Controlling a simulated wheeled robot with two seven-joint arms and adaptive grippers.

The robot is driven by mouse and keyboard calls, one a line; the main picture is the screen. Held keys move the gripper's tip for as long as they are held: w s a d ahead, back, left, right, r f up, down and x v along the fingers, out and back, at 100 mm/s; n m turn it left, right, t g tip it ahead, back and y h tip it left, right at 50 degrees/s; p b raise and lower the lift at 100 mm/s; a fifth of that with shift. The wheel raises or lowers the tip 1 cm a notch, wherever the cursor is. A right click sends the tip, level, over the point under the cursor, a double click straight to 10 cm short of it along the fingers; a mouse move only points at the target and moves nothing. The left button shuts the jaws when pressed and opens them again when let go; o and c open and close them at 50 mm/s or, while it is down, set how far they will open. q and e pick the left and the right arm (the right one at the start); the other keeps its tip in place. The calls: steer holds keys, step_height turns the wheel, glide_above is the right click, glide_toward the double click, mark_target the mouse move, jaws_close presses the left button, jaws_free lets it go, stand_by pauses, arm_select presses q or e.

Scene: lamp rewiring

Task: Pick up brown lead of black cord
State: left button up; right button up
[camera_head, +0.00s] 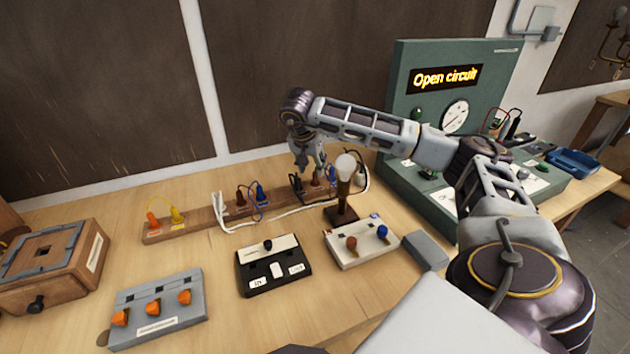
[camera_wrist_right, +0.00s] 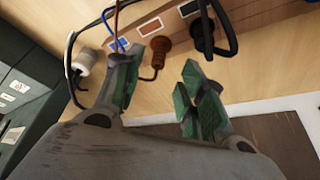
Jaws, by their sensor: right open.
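The brown lead (camera_wrist_right: 158,50) shows in the wrist view as a ribbed brown plug with a thin lead, at the wooden rail. It appears in the gap between my right gripper's open fingers (camera_wrist_right: 160,95), beyond their tips. The black lead (camera_wrist_right: 206,38) stands beside it, with a thick black cord, and the blue lead (camera_wrist_right: 113,45) is on the other side. In the head view my right gripper (camera_head: 308,160) hangs over the rail's right end, and partly hides the leads there. Contact with the brown lead cannot be told. My left gripper is not in view.
A lamp bulb on a stand (camera_head: 345,170) is close to the right of my gripper. The green tester (camera_head: 400,110), reading "Open circuit", stands behind my forearm. A black switch box (camera_head: 262,283), grey box (camera_head: 145,315) and white terminal box (camera_head: 350,254) sit in front.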

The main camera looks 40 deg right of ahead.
mark_target(315, 173)
stand_by(0.3)
steer(key=shift+x, duration=2.6)
steer(key=shift+s, duration=0.2)
jaws_close()
